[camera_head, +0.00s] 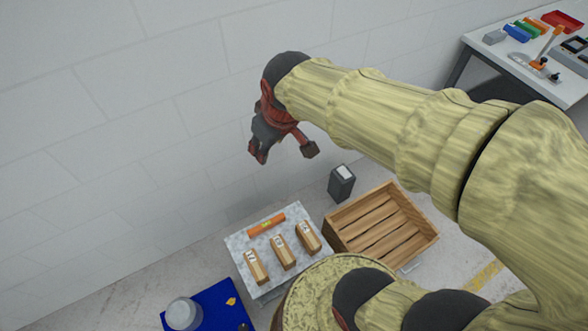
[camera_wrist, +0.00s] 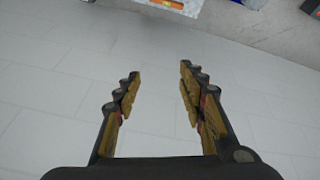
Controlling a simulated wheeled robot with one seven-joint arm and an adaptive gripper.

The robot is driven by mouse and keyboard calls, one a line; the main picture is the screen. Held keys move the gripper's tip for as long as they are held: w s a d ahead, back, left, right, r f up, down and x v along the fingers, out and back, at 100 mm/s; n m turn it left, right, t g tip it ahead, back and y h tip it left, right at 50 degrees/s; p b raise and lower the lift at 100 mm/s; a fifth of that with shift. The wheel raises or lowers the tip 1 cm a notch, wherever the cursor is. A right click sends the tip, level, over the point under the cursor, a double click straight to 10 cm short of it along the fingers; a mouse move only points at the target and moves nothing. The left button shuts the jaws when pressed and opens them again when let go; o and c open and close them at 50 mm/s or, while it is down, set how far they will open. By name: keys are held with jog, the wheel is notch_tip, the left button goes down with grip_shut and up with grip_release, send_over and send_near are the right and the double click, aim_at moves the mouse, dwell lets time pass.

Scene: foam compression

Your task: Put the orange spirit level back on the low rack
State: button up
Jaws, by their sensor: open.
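The orange spirit level (camera_head: 266,225) lies along the back edge of a low grey-white rack (camera_head: 241,241). Several light wooden blocks with labels, one of them a block (camera_head: 255,267) at the left, stand on the same rack in front of it. In the wrist view a bit of orange (camera_wrist: 171,4) shows at the top edge, on the rack's pale top. My gripper (camera_head: 284,155) is open and empty, high above and behind the rack near the wall. Its two spread fingers (camera_wrist: 157,90) show in the wrist view with only wall between them.
A slatted wooden crate (camera_head: 378,226) stands right of the rack, with a dark box (camera_head: 341,183) behind it. A blue mat (camera_head: 214,306) with a pale round container (camera_head: 183,314) lies at the front left. A tool table (camera_head: 555,75) is at the far right. The wall is close behind my gripper.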

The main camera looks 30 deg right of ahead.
jog(key=s+r+m+t, duration=0.1)
jog(key=s+r+m, duration=0.2)
jog(key=s, duration=0.8)
dwell(0.8)
